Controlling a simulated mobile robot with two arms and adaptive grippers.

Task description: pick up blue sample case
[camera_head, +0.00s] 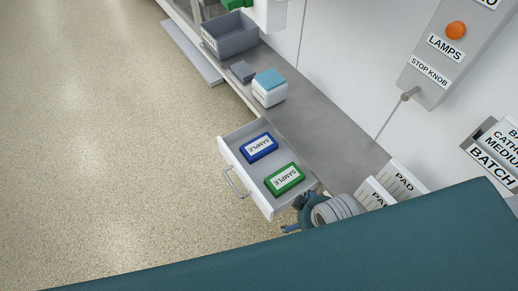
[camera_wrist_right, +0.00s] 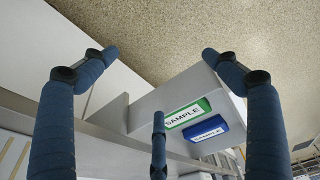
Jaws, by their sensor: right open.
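The blue sample case (camera_head: 259,147) lies flat in the open drawer (camera_head: 251,194), label up. The green sample case (camera_head: 284,180) lies beside it, nearer to my right gripper. My right gripper (camera_head: 297,211) is at the drawer's near right corner, partly hidden behind the dark teal shape in front. In the right wrist view its blue fingers (camera_wrist_right: 160,80) are spread and empty. That view also shows the blue case (camera_wrist_right: 208,129) and the green case (camera_wrist_right: 187,113) beyond the fingers, apart from them. My left gripper is not in view.
A grey counter (camera_head: 325,130) runs behind the drawer, with a white box with a blue top (camera_head: 269,89), a small grey block (camera_head: 243,71) and a grey bin (camera_head: 230,38). The floor at left is clear.

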